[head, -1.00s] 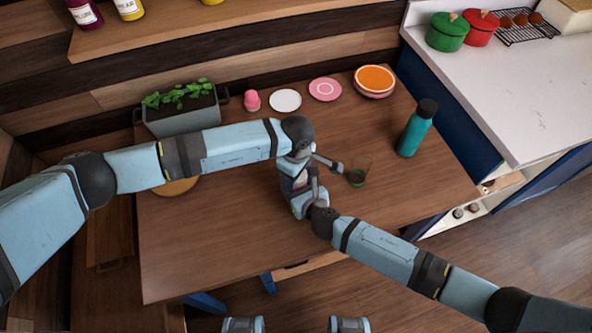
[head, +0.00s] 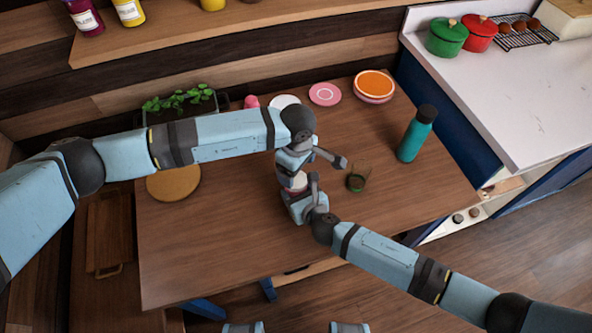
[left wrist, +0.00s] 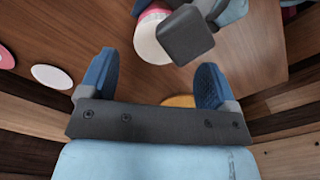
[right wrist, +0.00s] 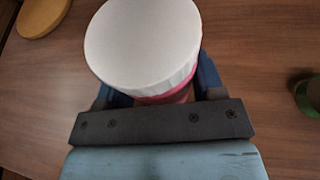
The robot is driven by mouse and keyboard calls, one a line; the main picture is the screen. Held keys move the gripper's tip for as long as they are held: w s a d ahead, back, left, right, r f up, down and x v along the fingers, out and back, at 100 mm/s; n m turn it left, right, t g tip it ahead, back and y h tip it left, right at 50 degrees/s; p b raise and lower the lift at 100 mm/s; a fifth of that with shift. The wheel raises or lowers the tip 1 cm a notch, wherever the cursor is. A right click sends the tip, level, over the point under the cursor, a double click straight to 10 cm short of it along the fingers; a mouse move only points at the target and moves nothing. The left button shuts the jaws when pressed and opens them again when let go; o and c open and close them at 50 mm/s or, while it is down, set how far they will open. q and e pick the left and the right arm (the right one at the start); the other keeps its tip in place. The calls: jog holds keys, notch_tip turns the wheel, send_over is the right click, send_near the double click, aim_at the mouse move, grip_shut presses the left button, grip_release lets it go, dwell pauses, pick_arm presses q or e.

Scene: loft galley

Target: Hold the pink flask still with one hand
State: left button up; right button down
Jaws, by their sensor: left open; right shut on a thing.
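The pink flask (head: 298,181) with a white lid stands between my two grippers above the middle of the table, mostly hidden in the head view. In the right wrist view its white lid (right wrist: 142,45) and a strip of pink body (right wrist: 170,95) fill the space between the fingers. My right gripper (right wrist: 152,95) is shut on the flask. My left gripper (left wrist: 151,85) is open and empty. In the left wrist view the flask (left wrist: 150,38) lies beyond its fingertips, partly behind a dark grey block. Whether the flask's base touches the table is hidden.
A teal bottle (head: 417,134) stands further right. Plates (head: 325,94), a planter (head: 180,103) and a round board (head: 173,183) lie around. The table's front is clear.

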aim_at(296, 179)
pick_arm(q)
jog(key=shift+w+d+r+m, duration=0.1)
jog(key=shift+w+r+m, duration=0.05)
jog(key=shift+r+m, duration=1.15)
jog(key=shift+r, duration=0.15)
jog(key=shift+a+f, duration=0.2)
jog(key=shift+f, duration=3.7)
jog(key=c, duration=0.9)
jog(key=n, duration=0.2)
jog(key=shift+n, duration=0.4)
jog(key=shift+c, duration=0.2)
